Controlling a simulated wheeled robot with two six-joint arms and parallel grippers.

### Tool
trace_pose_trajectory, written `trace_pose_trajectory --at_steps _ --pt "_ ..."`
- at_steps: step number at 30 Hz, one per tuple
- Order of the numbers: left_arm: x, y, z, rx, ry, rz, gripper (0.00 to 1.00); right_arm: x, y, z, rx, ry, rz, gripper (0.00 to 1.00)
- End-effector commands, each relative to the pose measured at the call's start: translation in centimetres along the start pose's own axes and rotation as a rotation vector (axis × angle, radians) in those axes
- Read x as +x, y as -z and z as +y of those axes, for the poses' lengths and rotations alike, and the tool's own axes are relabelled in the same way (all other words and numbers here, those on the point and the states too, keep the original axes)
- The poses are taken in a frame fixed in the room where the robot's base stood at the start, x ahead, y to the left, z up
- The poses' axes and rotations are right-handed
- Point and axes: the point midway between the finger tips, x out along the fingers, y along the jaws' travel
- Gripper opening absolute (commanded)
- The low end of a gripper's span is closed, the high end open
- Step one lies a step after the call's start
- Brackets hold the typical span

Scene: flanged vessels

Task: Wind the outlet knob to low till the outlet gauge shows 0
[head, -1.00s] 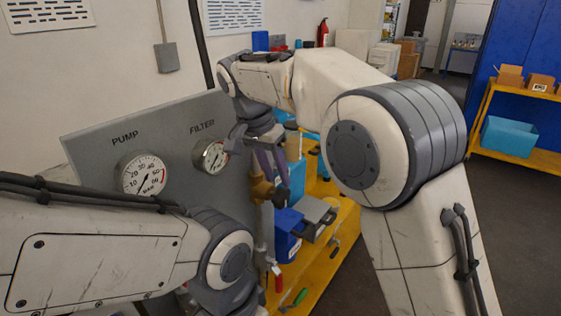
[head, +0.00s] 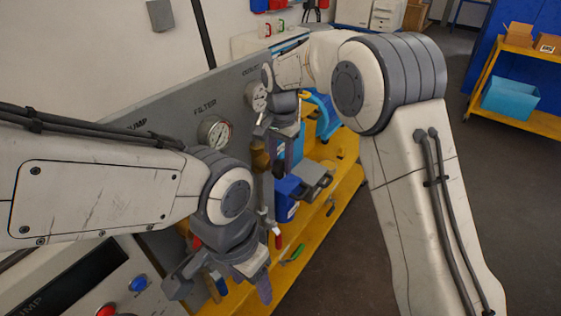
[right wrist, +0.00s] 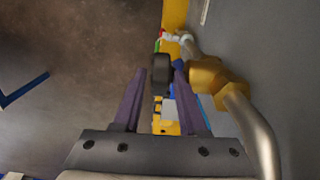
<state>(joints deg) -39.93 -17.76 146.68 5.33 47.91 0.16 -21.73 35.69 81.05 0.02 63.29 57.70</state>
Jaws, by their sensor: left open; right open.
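The outlet gauge (head: 257,97) is a small white dial under the OUTLET label at the panel's far end. Its needle is too small to read. In the right wrist view, a dark round knob (right wrist: 161,73) stands beside a brass valve body (right wrist: 213,78). My right gripper (right wrist: 160,82) is open, its purple fingers pointing at the knob, which shows between the fingertips; I see no grip on it. In the head view my right gripper (head: 281,150) hangs beside the pipework below the outlet gauge, partly hidden. My left gripper (head: 222,288) is open and empty, low before the panel.
The filter gauge (head: 214,132) is nearer on the grey panel (head: 170,110). A bent metal pipe (right wrist: 250,125) runs close beside my right gripper. A yellow bench (head: 322,222) holds a blue box (head: 288,200) and a green-handled tool (head: 293,254). Open floor lies right.

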Motion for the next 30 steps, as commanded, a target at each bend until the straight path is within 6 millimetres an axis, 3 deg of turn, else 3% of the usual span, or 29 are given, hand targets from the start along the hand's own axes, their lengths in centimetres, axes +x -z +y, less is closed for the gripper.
trace_pose_trajectory --at_steps 4,13,16,17,30 --pt "-0.3 0.0 0.0 0.000 0.000 0.000 0.62 1.1 0.0 0.0 0.000 -0.001 0.000 0.41" --pt "-0.3 0.0 0.0 0.000 0.000 0.000 0.62 1.3 0.0 0.0 0.000 0.001 0.001 0.41" --pt "-0.3 0.0 0.0 0.000 0.000 0.000 0.62 1.3 0.0 0.0 0.000 0.001 0.001 0.03" --pt "-0.3 0.0 0.0 0.000 0.000 0.000 0.62 1.3 0.0 0.0 0.000 0.000 0.001 0.00" --pt "1.3 -0.1 -0.1 0.000 0.000 0.000 0.62 1.6 -0.2 0.0 -0.003 0.002 0.085 0.00"
